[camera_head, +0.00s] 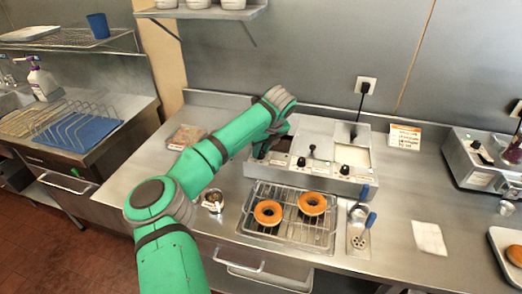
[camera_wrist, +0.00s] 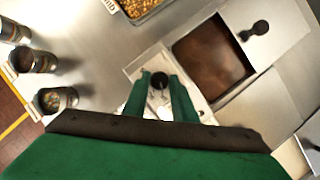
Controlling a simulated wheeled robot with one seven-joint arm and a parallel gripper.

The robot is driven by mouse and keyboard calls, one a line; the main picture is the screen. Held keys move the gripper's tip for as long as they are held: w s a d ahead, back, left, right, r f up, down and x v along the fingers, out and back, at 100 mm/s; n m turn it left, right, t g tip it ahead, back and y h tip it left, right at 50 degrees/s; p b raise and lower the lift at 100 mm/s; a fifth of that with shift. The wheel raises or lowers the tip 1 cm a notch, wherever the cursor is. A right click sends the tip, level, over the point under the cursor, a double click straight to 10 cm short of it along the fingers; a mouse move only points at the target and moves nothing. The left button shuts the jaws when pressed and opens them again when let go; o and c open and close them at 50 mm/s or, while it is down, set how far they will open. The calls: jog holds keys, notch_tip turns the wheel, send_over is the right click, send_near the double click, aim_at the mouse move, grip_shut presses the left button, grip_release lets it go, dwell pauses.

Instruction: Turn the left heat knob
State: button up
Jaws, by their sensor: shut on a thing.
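The glaze machine (camera_head: 318,134) stands against the back wall, with a dark-handled lever and black knobs on its front. A black knob (camera_wrist: 159,80) sits between the two green fingers of my gripper (camera_wrist: 160,95) in the wrist view. The fingers are shut on it, one on each side. In the head view my gripper (camera_head: 262,151) is at the machine's left front end and hides this knob. Two other black knobs, a middle one (camera_head: 301,161) and a right one (camera_head: 345,169), are clear of my gripper. The knob's pointer mark cannot be made out.
A wire rack (camera_head: 288,225) with two orange donuts stands in front of the machine. A small metal cup (camera_head: 213,201) is left of the rack, below my forearm. Blue-handled tools (camera_head: 360,225) lie right of it. In the wrist view a brown glaze well (camera_wrist: 215,58) is beside my fingers.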

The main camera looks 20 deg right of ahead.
jog(key=shift+a, duration=0.1)
dwell(0.3)
jog(key=o, duration=1)
jog(key=shift+r, duration=0.15)
jog(key=v, duration=1)
jog(key=shift+r, duration=0.25)
